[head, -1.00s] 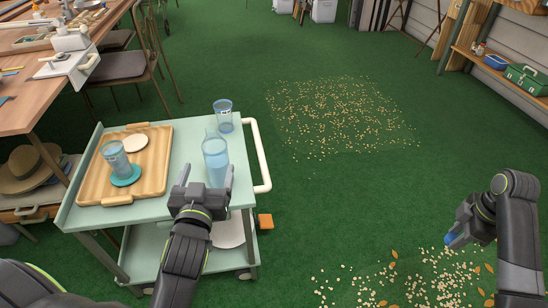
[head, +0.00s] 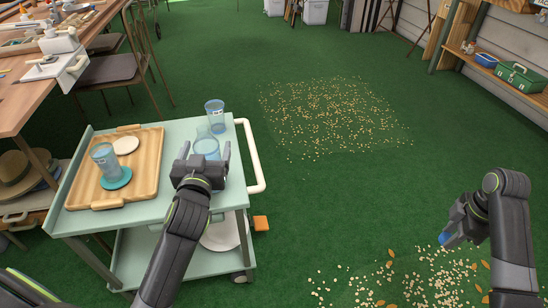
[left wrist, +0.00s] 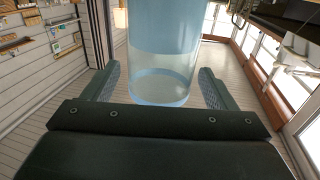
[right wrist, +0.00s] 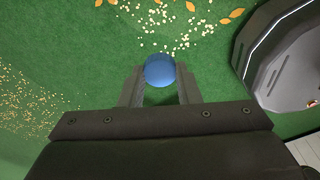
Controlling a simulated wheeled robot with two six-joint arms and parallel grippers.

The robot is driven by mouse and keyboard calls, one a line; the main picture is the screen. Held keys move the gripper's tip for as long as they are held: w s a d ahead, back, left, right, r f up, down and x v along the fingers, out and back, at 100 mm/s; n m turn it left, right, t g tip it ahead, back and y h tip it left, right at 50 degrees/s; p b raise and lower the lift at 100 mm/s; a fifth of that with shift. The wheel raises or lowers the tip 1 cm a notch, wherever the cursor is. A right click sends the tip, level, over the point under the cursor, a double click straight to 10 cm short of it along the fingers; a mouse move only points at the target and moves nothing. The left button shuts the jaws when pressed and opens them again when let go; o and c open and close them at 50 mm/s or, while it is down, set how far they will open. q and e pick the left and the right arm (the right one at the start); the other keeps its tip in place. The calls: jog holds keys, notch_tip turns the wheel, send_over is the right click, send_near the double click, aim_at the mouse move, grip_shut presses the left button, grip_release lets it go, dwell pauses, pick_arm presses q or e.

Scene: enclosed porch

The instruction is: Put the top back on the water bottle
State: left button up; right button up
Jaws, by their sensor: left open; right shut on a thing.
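The clear water bottle (head: 207,147) with blue water stands upright on the pale green cart, mostly hidden behind my left gripper (head: 202,160). In the left wrist view the bottle (left wrist: 160,70) rises between the two open fingers (left wrist: 158,88), with gaps showing at both sides. My right gripper (head: 448,236) is out over the floor at the right, far from the cart. It is shut on the round blue top (right wrist: 160,70), which also shows in the head view (head: 444,239).
The cart (head: 88,216) also carries a wooden tray (head: 146,175) with a blue cup (head: 106,160) on a teal coaster and a white coaster (head: 125,146). Another blue cup (head: 215,114) stands at the cart's back right. A white rail (head: 254,165) runs along its right side.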

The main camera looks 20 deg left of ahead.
pick_arm(q)
jog(key=shift+x, duration=1.3)
pick_arm(e)
jog(key=shift+f, duration=0.3)
pick_arm(q)
jog(key=c, duration=1.3)
